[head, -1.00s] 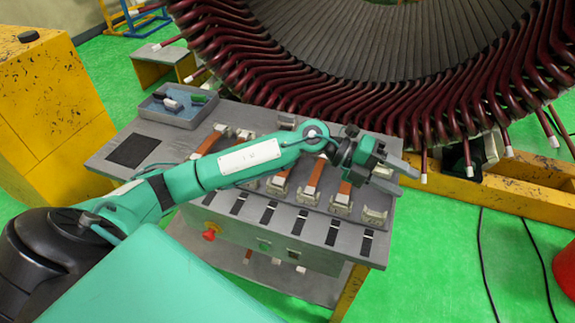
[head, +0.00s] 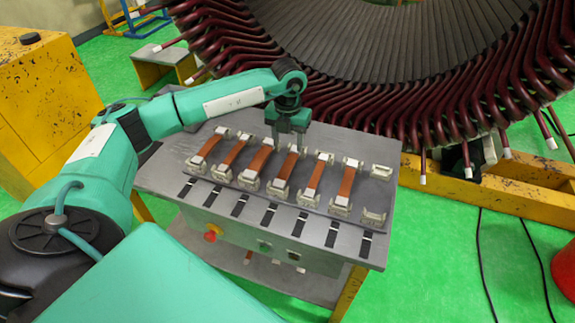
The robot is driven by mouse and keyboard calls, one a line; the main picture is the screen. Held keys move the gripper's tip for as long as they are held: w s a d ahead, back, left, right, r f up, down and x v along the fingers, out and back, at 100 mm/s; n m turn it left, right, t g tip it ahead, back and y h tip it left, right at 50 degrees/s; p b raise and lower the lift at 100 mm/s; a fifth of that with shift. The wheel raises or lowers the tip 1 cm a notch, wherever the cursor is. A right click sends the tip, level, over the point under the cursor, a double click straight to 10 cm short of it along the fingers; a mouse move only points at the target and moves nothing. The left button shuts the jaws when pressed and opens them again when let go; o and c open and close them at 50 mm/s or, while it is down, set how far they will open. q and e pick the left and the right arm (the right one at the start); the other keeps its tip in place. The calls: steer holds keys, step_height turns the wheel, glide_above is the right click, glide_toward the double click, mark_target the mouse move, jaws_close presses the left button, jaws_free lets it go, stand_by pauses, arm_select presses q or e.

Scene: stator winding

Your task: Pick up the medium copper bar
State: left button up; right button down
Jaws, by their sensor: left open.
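Several copper bars lie side by side on the grey workbench (head: 160,170), each resting on pale holders at its two ends. From left to right they include a first bar (head: 208,147), a second bar (head: 235,152), a third bar (head: 261,158), a fourth bar (head: 287,166), and two more to the right, the last being the rightmost bar (head: 346,182). I cannot tell by size which is the medium copper bar. My left gripper (head: 289,140) points down, open and empty, near the far end of the third and fourth bars. My right gripper is not in view.
The rightmost pale holders (head: 373,218) are empty. Black strips (head: 268,215) line the bench's near edge, above a red knob (head: 210,236). The large stator (head: 370,40) with dark red coils rises behind the bench. A yellow block (head: 45,100) stands at left.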

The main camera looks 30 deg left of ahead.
mark_target(288, 166)
arm_select(q)
step_height(288, 166, down, 3)
steer(key=shift+f+p, duration=0.1)
steer(key=shift+p, duration=0.2)
steer(key=shift+s+f+p, duration=0.1)
steer(key=shift+f+p, duration=0.4)
step_height(288, 166, down, 3)
steer(key=shift+f+p, duration=0.2)
steer(key=shift+p, duration=0.6)
steer(key=shift+f, duration=0.45)
steer(key=shift+c, duration=0.4)
jaws_close()
steer(key=shift+r, duration=0.1)
